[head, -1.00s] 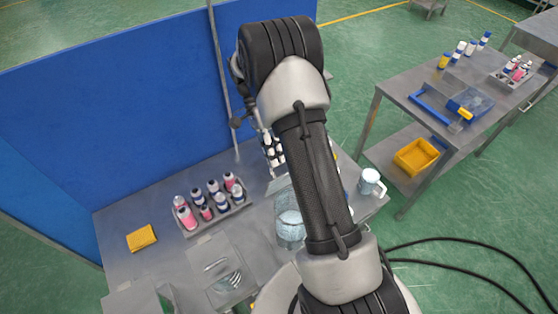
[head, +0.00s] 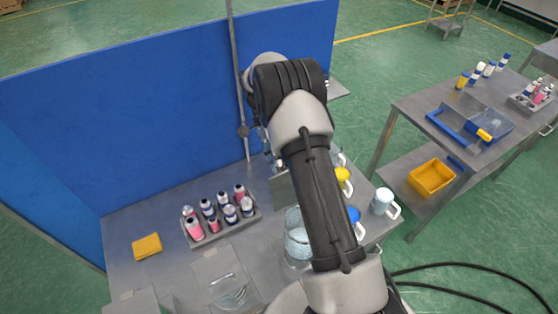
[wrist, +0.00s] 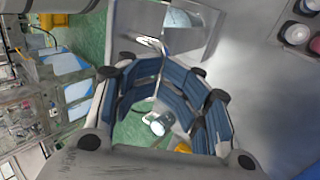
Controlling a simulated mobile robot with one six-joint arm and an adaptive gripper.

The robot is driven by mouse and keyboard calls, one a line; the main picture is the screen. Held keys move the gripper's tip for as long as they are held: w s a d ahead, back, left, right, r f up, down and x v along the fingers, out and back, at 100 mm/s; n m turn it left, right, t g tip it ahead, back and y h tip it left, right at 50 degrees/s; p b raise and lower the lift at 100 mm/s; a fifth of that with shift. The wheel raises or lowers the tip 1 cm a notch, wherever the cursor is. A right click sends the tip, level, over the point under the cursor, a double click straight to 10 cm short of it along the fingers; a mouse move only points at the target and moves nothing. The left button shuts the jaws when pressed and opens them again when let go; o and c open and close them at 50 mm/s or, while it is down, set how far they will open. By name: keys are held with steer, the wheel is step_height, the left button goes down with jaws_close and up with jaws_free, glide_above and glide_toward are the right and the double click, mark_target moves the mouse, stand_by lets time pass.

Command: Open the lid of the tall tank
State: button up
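In the head view a clear, tall tank (head: 298,240) stands on the near table, partly hidden by my arm. A grey flat panel (head: 284,192) stands upright behind it; it may be the tank's lid, but I cannot tell. A thin bent metal handle (wrist: 153,44) shows between the fingertips, in front of a pale panel. I cannot tell whether it touches the fingers.
A low clear box (head: 222,277) with a handled lid stands left of the tank. A rack (head: 205,238) of several bottles and a yellow sponge (head: 147,246) lie further left. Mugs (head: 382,202) stand at the right edge. A blue partition (head: 150,120) closes the back.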

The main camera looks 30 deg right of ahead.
steer(key=shift+s+f, duration=0.2)
steer(key=shift+s, duration=0.15)
steer(key=shift+w, duration=0.1)
